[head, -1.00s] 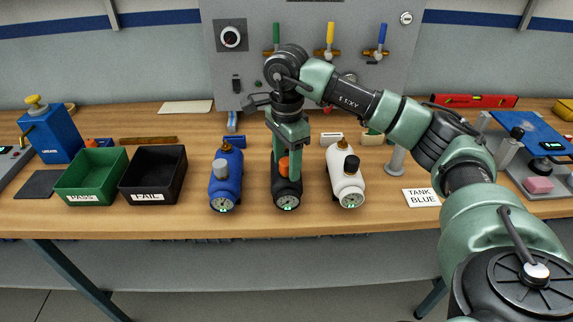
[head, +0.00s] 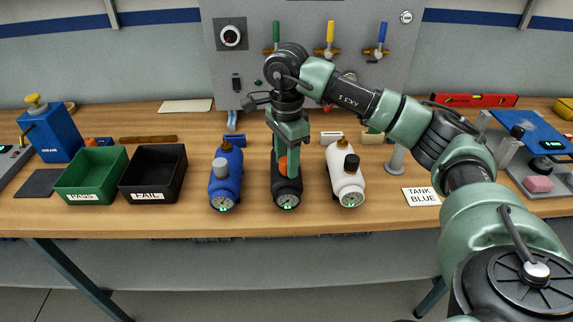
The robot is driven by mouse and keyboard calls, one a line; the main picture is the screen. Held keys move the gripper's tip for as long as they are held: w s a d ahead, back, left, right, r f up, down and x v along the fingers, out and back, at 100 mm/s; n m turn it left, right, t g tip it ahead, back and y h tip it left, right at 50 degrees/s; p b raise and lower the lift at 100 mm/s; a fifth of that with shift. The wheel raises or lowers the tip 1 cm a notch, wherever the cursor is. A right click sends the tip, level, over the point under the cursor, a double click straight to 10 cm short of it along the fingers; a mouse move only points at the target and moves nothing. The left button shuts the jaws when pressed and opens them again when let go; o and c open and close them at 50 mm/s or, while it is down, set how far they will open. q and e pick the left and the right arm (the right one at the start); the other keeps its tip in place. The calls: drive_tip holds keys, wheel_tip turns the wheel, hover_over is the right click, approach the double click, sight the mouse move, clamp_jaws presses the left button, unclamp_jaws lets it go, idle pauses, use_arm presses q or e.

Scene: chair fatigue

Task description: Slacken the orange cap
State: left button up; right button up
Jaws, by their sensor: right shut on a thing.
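The orange cap (head: 283,166) sits on top of the black tank (head: 287,192), which lies on the bench between a blue tank (head: 226,180) and a white tank (head: 347,182). My right gripper (head: 285,170) points down over the black tank and is shut on the orange cap. The fingers hide part of the cap and the back of the black tank. The blue tank carries a grey cap and the white tank a black cap. My left gripper is not in view.
A green PASS bin (head: 92,177) and a black FAIL bin (head: 153,174) stand to the left. A TANK BLUE card (head: 421,196) lies to the right. A grey panel (head: 262,60) with coloured valve handles stands behind. Bare bench shows in front of the tanks.

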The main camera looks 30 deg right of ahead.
drive_tip(key=shift+n, duration=0.7)
drive_tip(key=shift+n, duration=0.7)
drive_tip(key=o, duration=0.6)
drive_tip(key=shift+r+b, duration=0.1)
drive_tip(key=shift+b, duration=0.2)
wheel_tip(320, 180, up, 8)
drive_tip(key=shift+f+b, duration=0.15)
drive_tip(key=shift+b, duration=0.25)
